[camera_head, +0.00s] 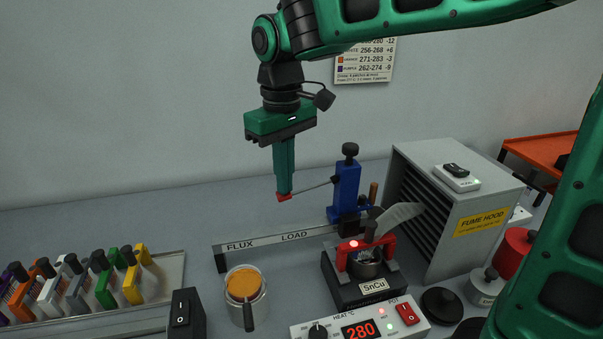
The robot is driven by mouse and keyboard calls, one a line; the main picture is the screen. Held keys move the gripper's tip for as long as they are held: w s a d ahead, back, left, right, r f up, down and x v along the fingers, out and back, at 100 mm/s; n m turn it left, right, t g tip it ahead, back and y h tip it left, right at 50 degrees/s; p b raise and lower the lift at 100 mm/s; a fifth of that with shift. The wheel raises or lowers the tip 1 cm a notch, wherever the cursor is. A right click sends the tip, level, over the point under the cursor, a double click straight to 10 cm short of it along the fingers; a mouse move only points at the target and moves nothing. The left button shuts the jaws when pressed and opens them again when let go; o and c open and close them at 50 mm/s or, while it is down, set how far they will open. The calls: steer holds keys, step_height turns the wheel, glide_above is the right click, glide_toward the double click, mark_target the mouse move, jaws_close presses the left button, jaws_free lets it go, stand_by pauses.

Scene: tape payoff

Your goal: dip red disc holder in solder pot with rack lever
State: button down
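My gripper (284,190) points straight down left of the blue rack post (346,192). Its fingers are together at the red end of the rack lever (318,185), a thin rod reaching left from the post. A little red shows just below the fingertips. The red disc holder (388,247) is at the solder pot (345,293), below and right of the post. Grey pieces show between its red sides; their exact depth in the pot is unclear. The pot is labelled SnCu.
A tray (172,268) with several coloured holders stands at left. A flux jar (246,309) sits below the FLUX LOAD rail (262,241). The heat panel (325,333) reads 280. The fume hood (470,205) stands close right of the pot.

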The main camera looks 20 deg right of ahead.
stand_by(0.6)
step_height(320, 180, up, 8)
stand_by(1.4)
